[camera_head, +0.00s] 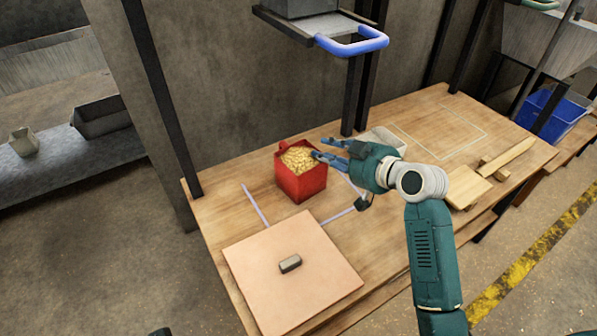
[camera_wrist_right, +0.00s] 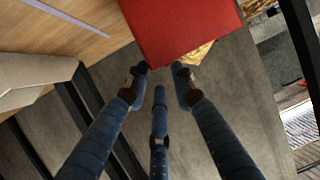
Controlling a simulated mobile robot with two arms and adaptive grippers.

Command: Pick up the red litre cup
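The red litre cup (camera_head: 303,186) is a square red box heaped with yellow grain, standing upright on the wooden table. In the right wrist view its red side (camera_wrist_right: 180,30) fills the top middle, just beyond the fingertips, with some grain showing beside it. My right gripper (camera_head: 326,149) is at the cup's right side, near its upper rim. Its blue fingers (camera_wrist_right: 160,82) are spread, with nothing between them. I cannot tell whether a fingertip touches the cup.
A pink board (camera_head: 240,260) with a small dark block (camera_head: 290,263) lies in front of the cup. A pale container (camera_head: 383,139) stands behind my right wrist. A blue-handled tray (camera_head: 352,42) hangs above. Wooden pieces (camera_head: 470,190) and a blue bin (camera_head: 548,117) are at right.

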